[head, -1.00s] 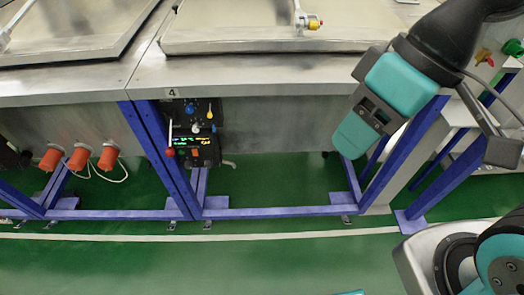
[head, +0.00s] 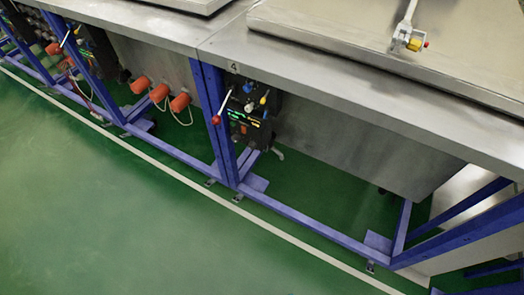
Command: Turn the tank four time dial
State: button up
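The tank marked 4 (head: 330,90) shows in the head view as a steel bench with a lid on top and a blue frame below. Its control box (head: 250,115) hangs under the front edge, by a blue leg. The box carries a lever with a red knob, small blue, white and yellow knobs, and a lit display. The knobs are too small to tell which one is the time dial. My gripper is not in the head view now.
Orange-red cylinders (head: 160,93) sit under the neighbouring tank at left. Another control box (head: 97,50) hangs farther left. Blue floor rails (head: 300,222) run along the tanks' base. The green floor (head: 110,200) in front is clear.

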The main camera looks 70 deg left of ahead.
aim_at(252, 145)
jog(key=k, duration=0.85)
jog(key=u, duration=0.85)
jog(key=i, duration=0.5)
